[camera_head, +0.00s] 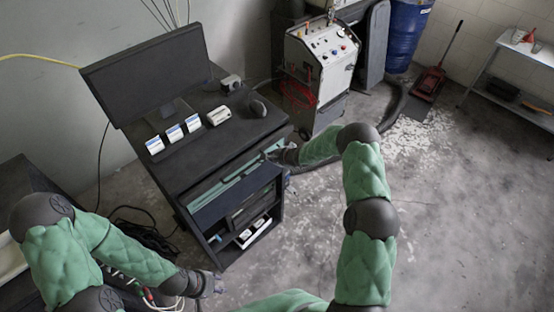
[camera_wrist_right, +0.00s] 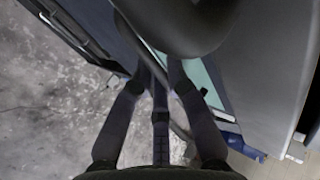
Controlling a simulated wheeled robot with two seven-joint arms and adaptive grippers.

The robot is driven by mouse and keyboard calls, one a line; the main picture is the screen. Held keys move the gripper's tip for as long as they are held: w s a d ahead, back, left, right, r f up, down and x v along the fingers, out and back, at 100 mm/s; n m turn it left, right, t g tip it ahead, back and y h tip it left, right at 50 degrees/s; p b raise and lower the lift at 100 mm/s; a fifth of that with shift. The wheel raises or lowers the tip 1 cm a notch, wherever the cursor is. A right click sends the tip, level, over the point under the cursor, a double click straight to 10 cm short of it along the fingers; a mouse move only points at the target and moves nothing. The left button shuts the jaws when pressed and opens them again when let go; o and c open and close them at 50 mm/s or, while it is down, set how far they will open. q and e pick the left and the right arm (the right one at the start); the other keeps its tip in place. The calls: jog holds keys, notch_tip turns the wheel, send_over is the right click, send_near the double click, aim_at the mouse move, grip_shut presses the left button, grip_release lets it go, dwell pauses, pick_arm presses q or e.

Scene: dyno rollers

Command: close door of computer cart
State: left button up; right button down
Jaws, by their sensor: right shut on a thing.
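The black computer cart (camera_head: 187,153) stands left of centre in the head view. Its lower front compartment is open, showing equipment inside. A dark and teal panel (camera_head: 236,189), which looks like the cart's door, lies across the top of this opening. My right gripper (camera_head: 283,153) is at the panel's far right end; in the right wrist view its fingers (camera_wrist_right: 160,85) are closed around a dark edge, partly hidden by a rounded dark part. My left gripper (camera_head: 214,284) is low, in front of the cart and apart from it; its finger opening is too small to judge.
A monitor (camera_head: 150,75), several small white boxes and a mouse (camera_head: 257,105) are on the cart top. A grey machine (camera_head: 320,70) stands behind to the right. Cables (camera_head: 135,228) lie on the floor at left. The floor (camera_head: 450,210) at right is clear.

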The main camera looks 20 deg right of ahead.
jog(key=shift+w+r, duration=0.2)
jog(key=shift+w, duration=0.15)
jog(key=shift+w+r, duration=0.1)
jog(key=shift+w+a, duration=0.1)
jog(key=c, duration=1.6)
grip_release()
jog(key=shift+r, duration=0.1)
jog(key=shift+o, duration=0.6)
jog(key=shift+w, duration=0.1)
